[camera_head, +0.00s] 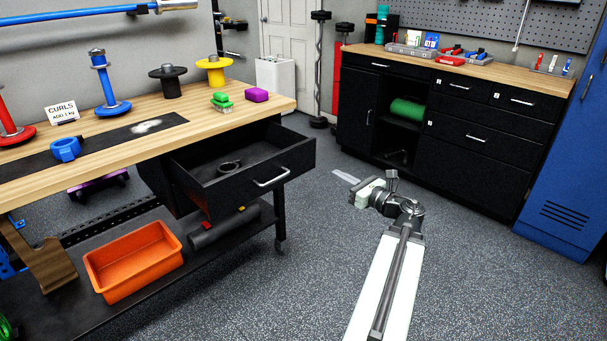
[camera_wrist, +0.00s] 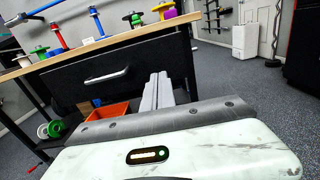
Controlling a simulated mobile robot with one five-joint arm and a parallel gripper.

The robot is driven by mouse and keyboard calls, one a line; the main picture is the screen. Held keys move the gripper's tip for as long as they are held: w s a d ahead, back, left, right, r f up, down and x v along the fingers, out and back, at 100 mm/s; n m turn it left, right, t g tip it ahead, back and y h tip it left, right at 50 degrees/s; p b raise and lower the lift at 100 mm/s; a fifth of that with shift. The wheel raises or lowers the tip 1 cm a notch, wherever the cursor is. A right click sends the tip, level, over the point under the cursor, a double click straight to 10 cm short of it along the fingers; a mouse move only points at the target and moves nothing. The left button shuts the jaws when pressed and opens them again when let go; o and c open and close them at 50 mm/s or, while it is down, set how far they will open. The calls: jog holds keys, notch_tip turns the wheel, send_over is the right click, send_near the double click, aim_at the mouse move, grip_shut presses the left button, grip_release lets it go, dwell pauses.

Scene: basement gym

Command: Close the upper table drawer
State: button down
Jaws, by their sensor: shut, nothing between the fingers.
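The black table drawer (camera_head: 225,190) is pulled well out from under the wooden tabletop, with a dark ring-shaped object (camera_head: 229,167) inside it. Its silver handle (camera_head: 271,178) is on the front panel. In the wrist view the drawer front (camera_wrist: 65,92) faces me, and the handle (camera_wrist: 107,76) is left of my fingers. My gripper (camera_head: 346,177) is shut and empty, in the air to the right of the drawer front and apart from it in the head view. My fingers also show in the wrist view (camera_wrist: 158,92), overlapping the right part of the drawer front.
The workbench (camera_head: 265,98) carries weights, a blue clamp (camera_head: 65,149), green blocks and a purple block (camera_head: 256,95). An orange bin (camera_head: 133,262) sits on the lower shelf. A black cabinet (camera_head: 475,140) and a blue locker (camera_head: 570,140) stand behind. The floor around my arm is clear.

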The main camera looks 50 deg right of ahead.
jog(key=s+f, duration=0.1)
send_near(304, 160)
jog(key=w, duration=0.7)
